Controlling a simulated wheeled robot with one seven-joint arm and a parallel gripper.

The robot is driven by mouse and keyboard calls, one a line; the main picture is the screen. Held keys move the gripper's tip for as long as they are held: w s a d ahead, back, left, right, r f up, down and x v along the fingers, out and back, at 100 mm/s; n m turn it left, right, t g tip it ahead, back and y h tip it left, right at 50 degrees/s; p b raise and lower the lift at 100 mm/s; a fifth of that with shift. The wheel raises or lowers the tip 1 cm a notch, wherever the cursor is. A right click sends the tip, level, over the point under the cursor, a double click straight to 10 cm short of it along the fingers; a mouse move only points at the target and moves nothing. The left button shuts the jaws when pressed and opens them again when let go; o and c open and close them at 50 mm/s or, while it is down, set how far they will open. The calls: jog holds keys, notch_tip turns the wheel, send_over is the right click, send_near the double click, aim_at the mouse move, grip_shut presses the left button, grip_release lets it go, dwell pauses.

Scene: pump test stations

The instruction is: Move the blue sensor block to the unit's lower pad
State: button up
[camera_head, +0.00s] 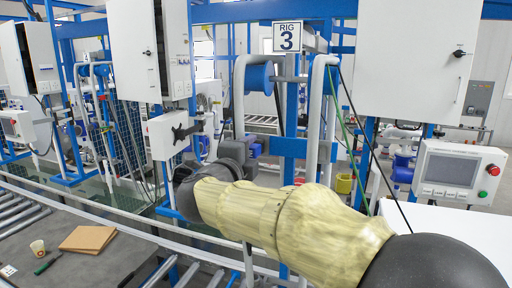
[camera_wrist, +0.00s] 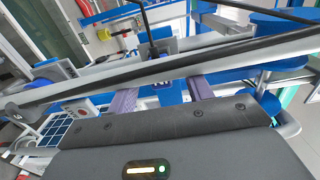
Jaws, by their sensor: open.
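My gripper (camera_wrist: 161,94) shows in the wrist view with its two purple-grey fingers apart. A blue patch with a white mark (camera_wrist: 163,87) shows between the fingers, beyond dark bars. I cannot tell whether it is the blue sensor block or part of the blue frame, and no contact is visible. In the head view my arm reaches from the lower right to the middle, in front of the unit under the RIG 3 sign (camera_head: 287,38). My fingers cannot be made out there. I cannot make out the lower pad in either view.
Grey pipes (camera_head: 238,95) and blue frame bars stand close around my wrist. A control panel (camera_head: 457,172) with a red button is at right. A dark bar (camera_wrist: 180,65) crosses close before my fingers.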

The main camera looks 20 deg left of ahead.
aim_at(253, 151)
jog(key=shift+w+d, duration=0.1)
jog(key=shift+w, duration=1.4)
jog(key=shift+s, duration=0.3)
jog(key=shift+w+d, duration=0.1)
jog(key=shift+w, duration=0.1)
jog(key=shift+s, duration=0.2)
jog(key=shift+w, duration=0.1)
grip_shut()
